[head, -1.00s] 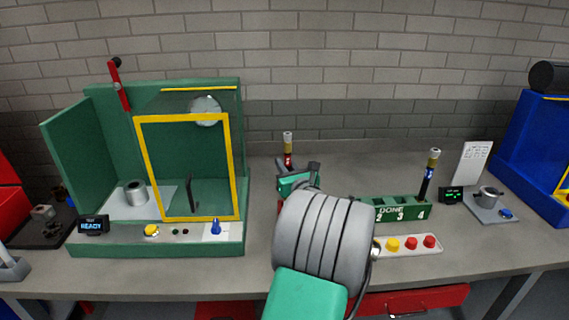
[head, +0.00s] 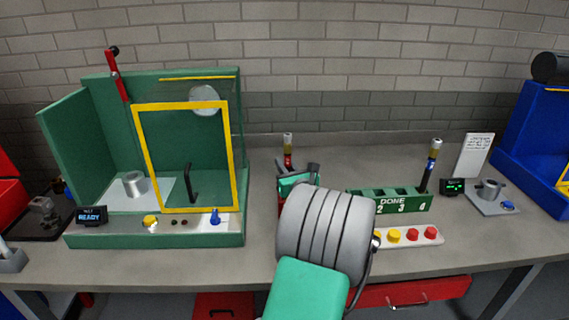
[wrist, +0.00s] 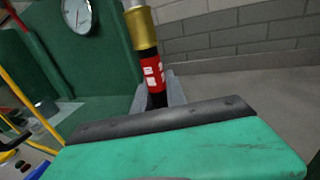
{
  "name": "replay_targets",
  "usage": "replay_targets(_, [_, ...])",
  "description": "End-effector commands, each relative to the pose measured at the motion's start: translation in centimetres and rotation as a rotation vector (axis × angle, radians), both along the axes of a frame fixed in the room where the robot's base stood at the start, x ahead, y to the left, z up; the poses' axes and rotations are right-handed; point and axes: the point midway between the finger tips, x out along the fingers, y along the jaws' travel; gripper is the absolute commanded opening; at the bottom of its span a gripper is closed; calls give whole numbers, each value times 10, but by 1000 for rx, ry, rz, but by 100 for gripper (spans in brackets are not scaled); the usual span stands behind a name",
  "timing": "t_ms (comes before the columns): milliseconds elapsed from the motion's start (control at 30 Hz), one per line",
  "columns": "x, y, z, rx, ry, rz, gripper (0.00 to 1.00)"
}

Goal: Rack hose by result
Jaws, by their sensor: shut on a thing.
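My gripper (head: 292,178) is shut on a short dark hose (head: 287,150) with a silver and brass end and a red band. It holds the hose upright above the bench, left of the green rack (head: 405,205). In the wrist view the hose (wrist: 152,70) stands between the fingers; its red band has white marks and its lower end is hidden. A second hose (head: 430,165) with a blue band stands in the rack at 4.
A green test booth (head: 85,160) with a yellow-framed door (head: 140,150) and a READY display (head: 91,215) stands left. A strip of red and yellow caps (head: 435,236) lies before the rack. A metal pot (head: 488,190) and blue machine (head: 530,150) are right.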

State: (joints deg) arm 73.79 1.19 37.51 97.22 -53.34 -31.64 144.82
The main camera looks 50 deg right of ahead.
Motion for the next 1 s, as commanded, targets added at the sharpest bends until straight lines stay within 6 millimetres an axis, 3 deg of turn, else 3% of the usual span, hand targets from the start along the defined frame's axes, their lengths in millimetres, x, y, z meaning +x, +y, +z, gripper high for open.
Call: replay_targets(1000, [0,0,-28,-2,-1,-1,0])
